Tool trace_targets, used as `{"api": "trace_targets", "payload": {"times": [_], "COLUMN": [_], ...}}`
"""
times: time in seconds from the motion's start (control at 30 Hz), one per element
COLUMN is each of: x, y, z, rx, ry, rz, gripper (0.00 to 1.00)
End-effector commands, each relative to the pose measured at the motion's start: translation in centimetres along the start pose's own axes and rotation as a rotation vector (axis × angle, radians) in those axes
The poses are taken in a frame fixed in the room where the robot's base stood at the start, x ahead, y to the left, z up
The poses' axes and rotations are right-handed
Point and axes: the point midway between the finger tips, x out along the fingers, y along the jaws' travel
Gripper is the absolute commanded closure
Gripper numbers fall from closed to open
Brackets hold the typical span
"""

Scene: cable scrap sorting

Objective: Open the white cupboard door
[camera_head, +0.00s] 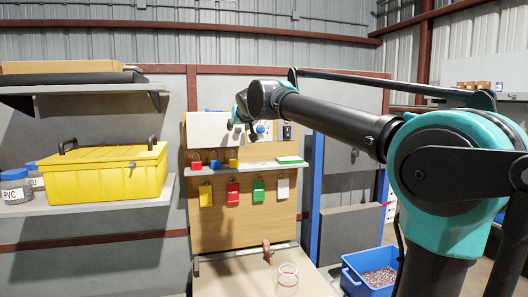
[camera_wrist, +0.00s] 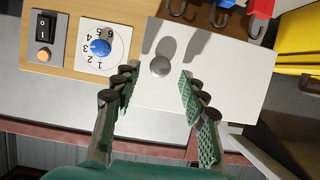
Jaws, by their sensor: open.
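The white cupboard door (camera_head: 207,131) is a flat panel at the upper left of the wooden board, and it looks closed. In the wrist view the door (camera_wrist: 225,82) fills the upper middle, with a round grey knob (camera_wrist: 160,67) near its left edge. My gripper (camera_wrist: 158,80) is open, its two green-padded fingers on either side of the knob in that picture. I see no contact, and the gap in depth is hard to judge. In the head view my gripper (camera_head: 241,124) is at the door's right edge, and the knob is hidden behind it.
Beside the door are a numbered blue dial (camera_wrist: 101,47) and a switch panel (camera_wrist: 44,36). Below is a shelf (camera_head: 235,168) with coloured padlocks hanging. A yellow toolbox (camera_head: 105,178) stands on the left shelf. A clear cup (camera_head: 287,278) is on the table.

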Motion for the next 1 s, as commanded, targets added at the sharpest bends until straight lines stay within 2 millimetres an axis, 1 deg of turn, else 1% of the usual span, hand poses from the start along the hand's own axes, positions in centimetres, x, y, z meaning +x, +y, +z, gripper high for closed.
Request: {"api": "trace_targets", "payload": {"times": [0.87,0.9,1.0], "x": [-15.5,-14.9,-14.1], "y": [-0.1,0.4,1.4], "z": [0.1,0.6,2.1], "rx": [-0.001,0.002,0.005], "ry": [-0.001,-0.008,-0.028], "rz": [-0.001,0.009,0.03], "gripper": [0.57,0.57,0.57]}}
